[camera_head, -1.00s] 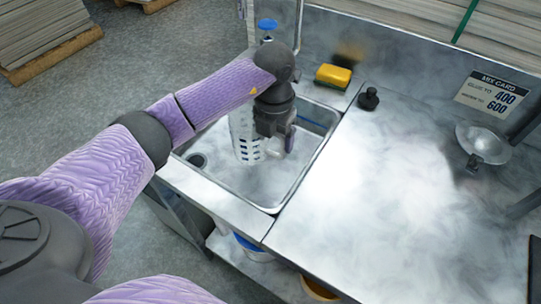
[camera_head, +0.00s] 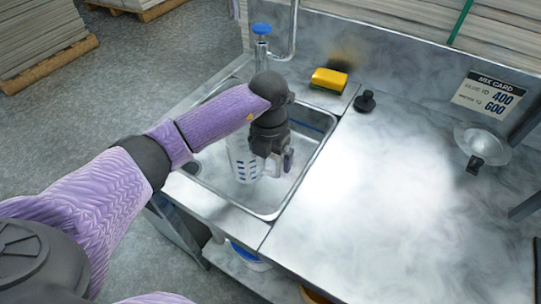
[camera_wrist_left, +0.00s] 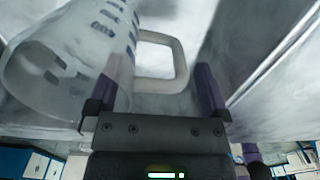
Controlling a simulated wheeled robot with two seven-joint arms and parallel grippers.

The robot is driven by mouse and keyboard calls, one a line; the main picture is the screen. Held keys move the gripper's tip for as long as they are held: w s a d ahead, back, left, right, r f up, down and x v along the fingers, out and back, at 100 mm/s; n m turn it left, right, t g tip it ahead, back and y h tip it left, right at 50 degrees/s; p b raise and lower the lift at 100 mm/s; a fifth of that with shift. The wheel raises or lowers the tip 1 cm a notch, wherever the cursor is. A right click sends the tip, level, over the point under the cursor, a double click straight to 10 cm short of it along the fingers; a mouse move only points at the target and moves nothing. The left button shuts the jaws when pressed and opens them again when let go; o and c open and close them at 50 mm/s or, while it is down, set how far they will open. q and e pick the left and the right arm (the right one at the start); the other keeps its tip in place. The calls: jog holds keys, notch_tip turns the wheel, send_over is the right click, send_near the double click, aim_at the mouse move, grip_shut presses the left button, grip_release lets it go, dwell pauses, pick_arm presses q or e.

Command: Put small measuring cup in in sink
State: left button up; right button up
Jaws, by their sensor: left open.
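The measuring cup (camera_head: 241,158) is a clear cylinder with blue marks and a pale handle. It is inside the metal sink (camera_head: 306,176), partly behind my left gripper. My left gripper (camera_head: 280,163) is open beside the cup, low over the basin. In the left wrist view, the cup (camera_wrist_left: 75,52) is on the left, and its handle (camera_wrist_left: 181,62) lies between the two spread fingers of the gripper (camera_wrist_left: 163,90). I cannot tell whether the fingers touch it. The cup's base is partly hidden in the head view. My right gripper is out of view.
A blue-topped tap (camera_head: 262,30) stands behind the sink. A yellow sponge (camera_head: 329,80) and a black knob-like object (camera_head: 365,101) are near the back edge. A round metal piece on a dark arm (camera_head: 484,146) is at right. The counter (camera_head: 350,200) between is clear.

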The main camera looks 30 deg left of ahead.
pick_arm(q)
notch_tip(320, 180, up, 12)
jog(key=p, duration=0.3)
jog(key=shift+a+f, duration=0.15)
jog(key=shift+f, duration=0.05)
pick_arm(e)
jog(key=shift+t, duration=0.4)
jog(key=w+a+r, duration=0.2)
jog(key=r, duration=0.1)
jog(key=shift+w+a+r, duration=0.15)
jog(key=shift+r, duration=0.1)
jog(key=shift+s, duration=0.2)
